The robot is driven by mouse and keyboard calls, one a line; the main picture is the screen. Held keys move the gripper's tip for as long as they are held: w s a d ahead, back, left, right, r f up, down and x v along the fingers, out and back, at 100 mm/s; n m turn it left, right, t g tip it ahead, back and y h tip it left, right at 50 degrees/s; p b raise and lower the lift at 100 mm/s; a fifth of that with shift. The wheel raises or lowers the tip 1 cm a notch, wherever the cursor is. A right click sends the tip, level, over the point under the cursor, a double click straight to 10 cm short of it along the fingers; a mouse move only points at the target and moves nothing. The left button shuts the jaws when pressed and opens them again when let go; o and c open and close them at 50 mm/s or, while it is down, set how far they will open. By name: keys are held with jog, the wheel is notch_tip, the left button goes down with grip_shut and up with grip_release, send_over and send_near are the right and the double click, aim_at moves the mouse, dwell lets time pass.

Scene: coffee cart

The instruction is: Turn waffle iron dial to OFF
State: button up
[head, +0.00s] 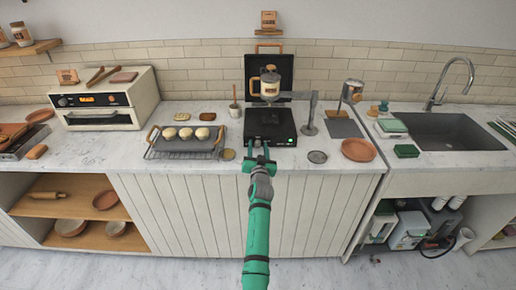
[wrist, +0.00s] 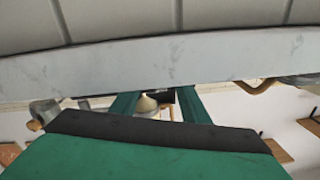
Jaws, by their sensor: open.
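The waffle iron (head: 265,123) stands open on the counter, its black lid (head: 284,66) upright behind its base. A small green light (head: 289,140) shows at its front right. I cannot make out the dial or its setting; my gripper covers part of the iron's front. My gripper (head: 259,156) is open and empty, its two green fingers apart at the counter's front edge, just before the iron. In the wrist view the fingers (wrist: 158,104) spread past the counter edge, with a small cream shape and a dark shape between them, too small to identify.
A tray (head: 182,152) with several round buns is left of the iron. A cream jug (head: 270,85) stands over the iron, beside a grey stand (head: 309,122). A terracotta plate (head: 358,150) lies to the right. The counter edge (wrist: 150,65) is close in the wrist view.

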jog(key=shift+c, duration=0.7)
grip_shut()
